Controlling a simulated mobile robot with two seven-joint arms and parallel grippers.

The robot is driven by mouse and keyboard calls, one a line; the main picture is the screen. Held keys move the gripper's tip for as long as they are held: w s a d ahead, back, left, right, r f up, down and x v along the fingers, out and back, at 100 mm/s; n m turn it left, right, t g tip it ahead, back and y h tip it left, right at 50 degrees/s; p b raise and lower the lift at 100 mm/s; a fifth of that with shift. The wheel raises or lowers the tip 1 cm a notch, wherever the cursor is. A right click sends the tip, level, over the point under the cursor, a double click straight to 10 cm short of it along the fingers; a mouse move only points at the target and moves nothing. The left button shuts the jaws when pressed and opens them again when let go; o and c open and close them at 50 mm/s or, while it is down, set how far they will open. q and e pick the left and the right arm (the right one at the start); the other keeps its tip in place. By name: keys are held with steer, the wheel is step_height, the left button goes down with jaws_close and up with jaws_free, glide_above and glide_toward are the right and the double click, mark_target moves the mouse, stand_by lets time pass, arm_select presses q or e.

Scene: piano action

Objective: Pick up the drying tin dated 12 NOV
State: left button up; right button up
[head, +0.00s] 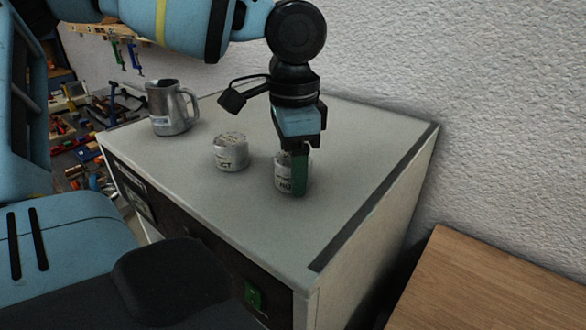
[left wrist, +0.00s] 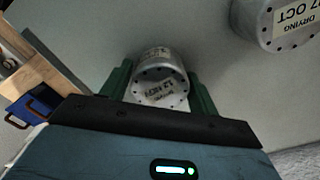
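The silver tin with a pale label reading 12 NOV (left wrist: 160,88) stands upright on the cabinet top. In the left wrist view it is between the two green fingers of my left gripper (left wrist: 160,92), with little or no gap at its sides. I cannot tell whether the fingers press on it. In the head view my left gripper (head: 299,172) points straight down, and one green finger hides part of this tin (head: 281,176). A second tin (head: 231,152) stands to its left; in the left wrist view its label reads DRYING 27 OCT (left wrist: 290,20). My right gripper is not in view.
A metal jug (head: 170,108) stands at the back left of the grey cabinet top (head: 245,215). A dark strip runs along the top's right edge, near a white wall (head: 450,60). A wooden surface (head: 490,285) lies at the lower right. The front of the top is clear.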

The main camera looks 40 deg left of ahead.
arm_select(q)
steer(key=c, duration=0.6)
steer(key=shift+c, duration=0.2)
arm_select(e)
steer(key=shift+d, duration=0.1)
arm_select(q)
steer(key=shift+r, duration=0.45)
steer(key=r, duration=0.2)
steer(key=shift+s+d+r, duration=0.2)
steer(key=shift+d+r, duration=0.1)
steer(key=shift+r, duration=0.05)
steer(key=s+d, duration=0.3)
steer(key=d, duration=0.1)
steer(key=s+d+r, duration=0.1)
steer(key=s+d, duration=0.2)
steer(key=d, duration=0.1)
steer(key=s+d+b, duration=0.1)
steer(key=s+d, duration=0.2)
steer(key=d, duration=0.1)
steer(key=shift+s+r, duration=0.2)
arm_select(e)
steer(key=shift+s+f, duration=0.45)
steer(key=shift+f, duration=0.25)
